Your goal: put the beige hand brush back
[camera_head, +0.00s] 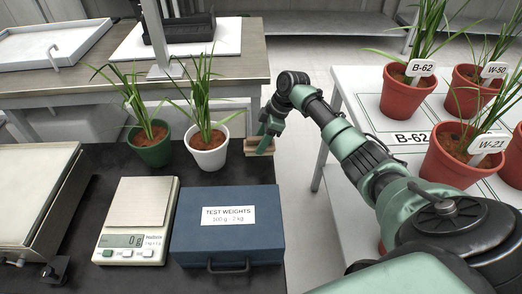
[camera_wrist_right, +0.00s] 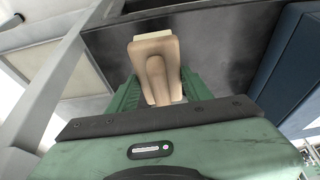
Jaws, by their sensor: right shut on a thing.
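The beige hand brush (camera_head: 258,148) is at the right edge of the black table, just right of the white pot. In the right wrist view the brush (camera_wrist_right: 155,60) sits between the green fingers, its handle toward the gripper. My right gripper (camera_head: 267,136) is shut on the brush. I cannot tell whether the brush touches the table top. My left gripper is not in view.
A white pot (camera_head: 208,157) and a green pot (camera_head: 153,152) with plants stand left of the brush. A blue test weights case (camera_head: 228,245) and a scale (camera_head: 137,205) are nearer. Several red pots (camera_head: 403,97) stand on the white table (camera_head: 353,98) at right.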

